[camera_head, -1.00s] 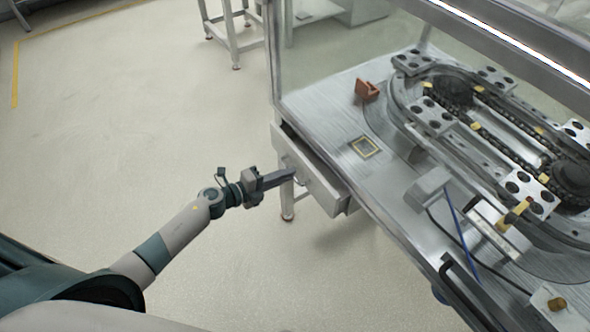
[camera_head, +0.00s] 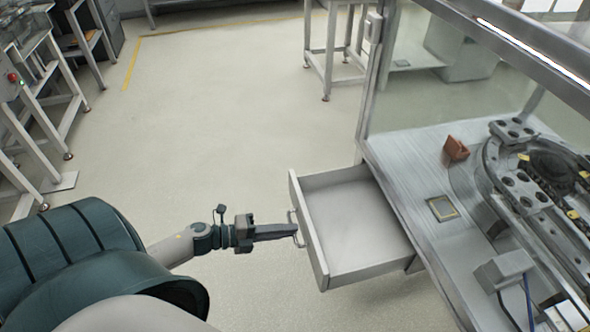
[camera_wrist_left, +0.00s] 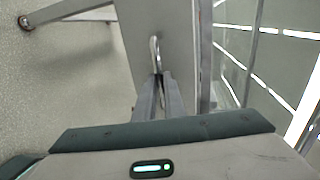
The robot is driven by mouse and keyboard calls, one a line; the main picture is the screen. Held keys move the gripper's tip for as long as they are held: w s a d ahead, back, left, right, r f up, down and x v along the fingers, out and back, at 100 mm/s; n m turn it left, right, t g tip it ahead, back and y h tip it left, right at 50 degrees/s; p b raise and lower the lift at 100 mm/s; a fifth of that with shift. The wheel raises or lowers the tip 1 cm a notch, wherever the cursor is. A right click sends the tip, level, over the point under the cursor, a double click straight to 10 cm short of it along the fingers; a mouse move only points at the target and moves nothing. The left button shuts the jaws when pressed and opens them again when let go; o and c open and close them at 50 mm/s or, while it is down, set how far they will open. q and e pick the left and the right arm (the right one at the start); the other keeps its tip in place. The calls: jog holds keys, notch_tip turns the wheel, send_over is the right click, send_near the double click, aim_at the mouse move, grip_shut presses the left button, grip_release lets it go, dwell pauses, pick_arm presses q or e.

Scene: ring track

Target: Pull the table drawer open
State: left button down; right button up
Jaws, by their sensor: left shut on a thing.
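The table drawer (camera_head: 345,222) is a light grey tray standing well out from the left side of the metal table (camera_head: 405,160). Its inside looks empty. My left gripper (camera_head: 294,231) is shut on the drawer handle (camera_head: 293,217), a thin metal loop on the drawer's front panel. In the left wrist view the gripper fingers (camera_wrist_left: 160,88) close around the handle (camera_wrist_left: 154,48), in front of the grey drawer front (camera_wrist_left: 130,25). My right gripper is not in view.
A ring track (camera_head: 525,180) with chain and plates stands on the table, with a small brown block (camera_head: 456,149) nearby. A glazed frame rises above the table. Floor to the left of the drawer is clear. Benches stand at far left.

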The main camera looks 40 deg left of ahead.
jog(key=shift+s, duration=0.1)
pick_arm(q)
jog(key=c, duration=1.8)
grip_release()
jog(key=shift+c, duration=0.2)
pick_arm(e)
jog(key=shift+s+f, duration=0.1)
pick_arm(q)
jog(key=shift+a, duration=0.1)
